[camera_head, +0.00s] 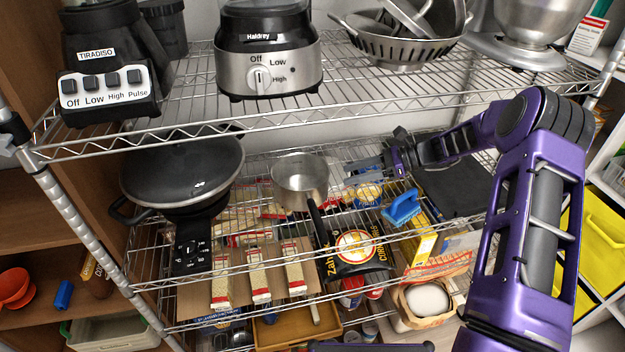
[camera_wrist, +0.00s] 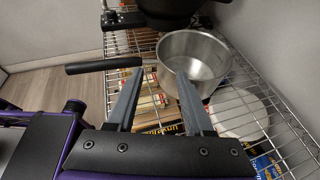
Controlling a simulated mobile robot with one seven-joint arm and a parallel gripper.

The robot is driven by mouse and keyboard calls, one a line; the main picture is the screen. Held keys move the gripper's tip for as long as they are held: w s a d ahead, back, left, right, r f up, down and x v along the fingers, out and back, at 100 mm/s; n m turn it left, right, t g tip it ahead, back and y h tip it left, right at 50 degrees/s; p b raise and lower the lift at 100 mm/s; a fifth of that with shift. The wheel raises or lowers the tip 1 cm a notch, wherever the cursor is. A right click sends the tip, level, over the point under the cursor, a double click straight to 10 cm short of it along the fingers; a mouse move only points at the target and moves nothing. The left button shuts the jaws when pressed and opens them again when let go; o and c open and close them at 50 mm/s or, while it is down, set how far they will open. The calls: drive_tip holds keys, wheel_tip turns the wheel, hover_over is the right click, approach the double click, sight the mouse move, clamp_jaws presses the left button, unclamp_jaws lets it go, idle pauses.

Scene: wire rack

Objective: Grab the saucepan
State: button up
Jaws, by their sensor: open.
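The saucepan (camera_head: 298,172) is a small silver metal pot with a black handle, upright on the middle wire shelf. In the head view its handle points toward the shelf's front edge. My gripper (camera_head: 354,172) is just right of the pot, reaching in from the right. In the wrist view the saucepan (camera_wrist: 205,58) lies ahead of my gripper (camera_wrist: 158,76), with its handle to the left. The fingers are apart with nothing held between them. The left fingertip overlaps the handle's line and the right one overlaps the pot's near wall; I cannot tell whether either touches.
A black lidded appliance (camera_head: 182,170) stands left of the saucepan, close to it. A blue brush-like item (camera_head: 401,208) and a dark flat item (camera_head: 452,188) are to the right. The upper wire shelf (camera_head: 190,104) passes above. Boxes and bags fill the shelf below.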

sight(287, 191)
drive_tip(key=x, duration=1.7)
drive_tip(key=shift+w, duration=0.1)
clamp_jaws()
drive_tip(key=shift+a, duration=0.1)
idle(0.8)
